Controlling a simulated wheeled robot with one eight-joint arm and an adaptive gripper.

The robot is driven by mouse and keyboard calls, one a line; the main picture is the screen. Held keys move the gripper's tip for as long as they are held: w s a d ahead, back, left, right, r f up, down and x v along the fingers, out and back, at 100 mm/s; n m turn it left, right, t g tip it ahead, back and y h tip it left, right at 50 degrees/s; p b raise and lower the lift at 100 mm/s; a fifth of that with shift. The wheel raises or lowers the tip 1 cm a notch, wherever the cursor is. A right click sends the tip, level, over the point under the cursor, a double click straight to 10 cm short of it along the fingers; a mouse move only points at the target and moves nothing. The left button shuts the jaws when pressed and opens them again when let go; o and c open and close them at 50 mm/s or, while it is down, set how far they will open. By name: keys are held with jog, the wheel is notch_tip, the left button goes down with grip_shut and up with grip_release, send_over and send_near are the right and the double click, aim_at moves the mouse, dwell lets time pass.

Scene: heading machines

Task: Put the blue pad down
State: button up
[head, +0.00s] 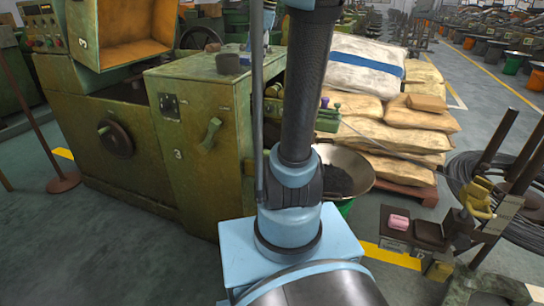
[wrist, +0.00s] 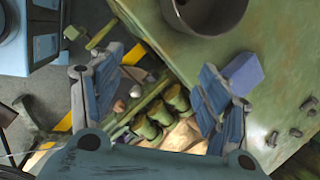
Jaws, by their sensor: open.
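The blue pad (wrist: 243,73) is a small blue-violet block in the wrist view. It appears to rest on the green machine top (wrist: 280,60), just outside my gripper's right finger. Whether finger and pad touch, I cannot tell. My gripper (wrist: 160,62) is open, with nothing between its fingers; it is over the edge of the machine top. The green machine (head: 190,140) stands left of my arm there.
A dark round cup (head: 228,63) stands on the machine top; it also shows in the wrist view (wrist: 212,12). Small knobs and green levers (wrist: 150,127) are below the fingers. Stacked sacks (head: 365,75), a bowl of dark bits (head: 350,165) and a wire coil (head: 510,200) stand right.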

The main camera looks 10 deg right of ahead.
jog(key=s+f+n+h, duration=0.2)
jog(key=s+f+n, duration=1.6)
jog(key=s+f, duration=1)
jog(key=shift+a+f+h, duration=0.25)
jog(key=shift+a+h, duration=0.05)
jog(key=shift+w+f, duration=0.2)
jog(key=shift+w, duration=0.25)
jog(key=shift+o, duration=0.5)
